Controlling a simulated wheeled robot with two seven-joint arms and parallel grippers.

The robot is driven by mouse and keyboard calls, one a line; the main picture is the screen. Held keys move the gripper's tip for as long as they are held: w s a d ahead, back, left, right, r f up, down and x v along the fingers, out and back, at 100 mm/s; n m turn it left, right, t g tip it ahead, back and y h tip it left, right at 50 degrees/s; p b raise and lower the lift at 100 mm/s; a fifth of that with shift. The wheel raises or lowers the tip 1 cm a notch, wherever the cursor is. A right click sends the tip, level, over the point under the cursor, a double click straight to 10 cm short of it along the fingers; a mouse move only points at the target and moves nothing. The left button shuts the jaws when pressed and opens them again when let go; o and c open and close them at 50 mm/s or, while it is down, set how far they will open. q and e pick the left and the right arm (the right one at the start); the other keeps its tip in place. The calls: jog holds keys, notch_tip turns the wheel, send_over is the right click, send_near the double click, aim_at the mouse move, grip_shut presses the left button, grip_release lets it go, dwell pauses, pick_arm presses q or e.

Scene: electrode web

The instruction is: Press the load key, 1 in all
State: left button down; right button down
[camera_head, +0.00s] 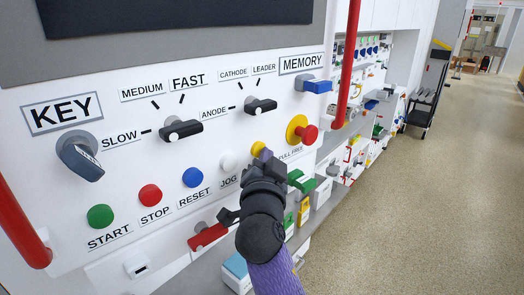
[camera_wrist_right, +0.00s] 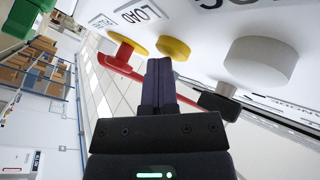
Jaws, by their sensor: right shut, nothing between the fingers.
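The load key is a round yellow button (camera_head: 258,148) on the white panel, right of the white JOG button (camera_head: 228,160). In the right wrist view the yellow load key (camera_wrist_right: 173,49) shows just beyond my fingertips, near the LOAD label (camera_wrist_right: 140,13). My right gripper (camera_head: 264,158) is shut and empty, its fingertips close in front of the key and partly covering it in the head view. I cannot tell whether they touch it. The LOAD label is hidden in the head view. My left gripper is not in view.
A red mushroom stop button (camera_head: 308,134) on a yellow collar stands out just right of the load key. Blue RESET (camera_head: 193,177), red STOP (camera_head: 150,194) and green START (camera_head: 100,216) buttons lie left. A red vertical bar (camera_head: 346,65) projects at the right. The right-hand floor is open.

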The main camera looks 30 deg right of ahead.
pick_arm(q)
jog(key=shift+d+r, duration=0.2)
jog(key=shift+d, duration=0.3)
pick_arm(e)
jog(key=shift+s+d, duration=0.2)
jog(key=shift+s, duration=0.6)
pick_arm(q)
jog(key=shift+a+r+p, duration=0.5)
jog(key=shift+p, duration=0.2)
pick_arm(e)
jog(key=s, duration=0.2)
jog(key=s+d, duration=0.1)
jog(key=s, duration=0.2)
jog(key=shift+d, duration=0.15)
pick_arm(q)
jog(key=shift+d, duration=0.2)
